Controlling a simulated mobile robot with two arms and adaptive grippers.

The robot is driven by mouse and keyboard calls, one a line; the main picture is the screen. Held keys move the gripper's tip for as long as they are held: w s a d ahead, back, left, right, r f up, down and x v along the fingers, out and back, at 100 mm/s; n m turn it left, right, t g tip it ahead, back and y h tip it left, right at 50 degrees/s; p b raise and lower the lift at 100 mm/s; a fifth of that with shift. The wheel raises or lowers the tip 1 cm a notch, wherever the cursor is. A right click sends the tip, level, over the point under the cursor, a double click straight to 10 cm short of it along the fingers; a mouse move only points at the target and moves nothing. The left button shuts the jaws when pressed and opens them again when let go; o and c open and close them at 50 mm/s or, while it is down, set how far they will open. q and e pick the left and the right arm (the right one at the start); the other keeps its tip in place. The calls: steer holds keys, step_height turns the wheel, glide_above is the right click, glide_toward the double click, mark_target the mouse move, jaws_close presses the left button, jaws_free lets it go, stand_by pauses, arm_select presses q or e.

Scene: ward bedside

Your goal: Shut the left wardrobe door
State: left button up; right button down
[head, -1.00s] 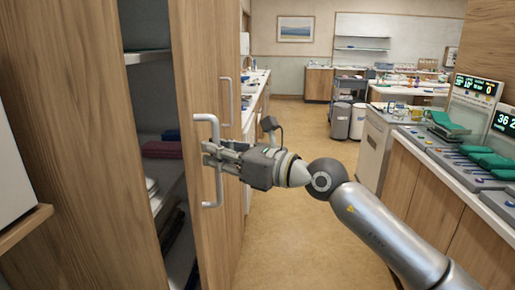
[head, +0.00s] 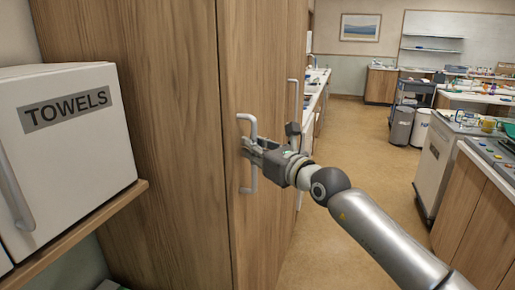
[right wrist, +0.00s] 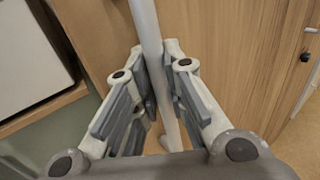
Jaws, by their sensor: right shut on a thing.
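The wooden left wardrobe door (head: 250,60) shows in the middle of the head view, beside the wardrobe's side panel (head: 140,130). Only a thin dark line shows between door edge and side panel, and no shelves are visible. Whether the door is fully flush cannot be told. My right gripper (head: 247,149) is shut on the door's grey bar handle (head: 253,126). In the right wrist view the handle (right wrist: 147,30) runs between the fingers of my right gripper (right wrist: 158,85). My left gripper is not in view.
A second bar handle (head: 292,95) is on the wardrobe farther right. A white TOWELS box (head: 75,160) stands on a wooden shelf (head: 80,232) at left. Open floor (head: 350,150) lies beyond my right arm. A counter with cabinets (head: 478,205) stands at right.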

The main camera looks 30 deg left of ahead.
steer(key=shift+s+a+r, duration=0.2)
steer(key=shift+s+r, duration=0.05)
steer(key=shift+r, duration=0.05)
steer(key=c, duration=1.9)
jaws_free()
steer(key=shift+c, duration=0.2)
steer(key=o, duration=0.5)
steer(key=shift+a+f, duration=0.1)
steer(key=shift+a, duration=0.15)
steer(key=shift+c, duration=0.2)
steer(key=shift+f, duration=0.1)
steer(key=shift+f, duration=0.1)
steer(key=v, duration=1.2)
steer(key=shift+w, duration=0.15)
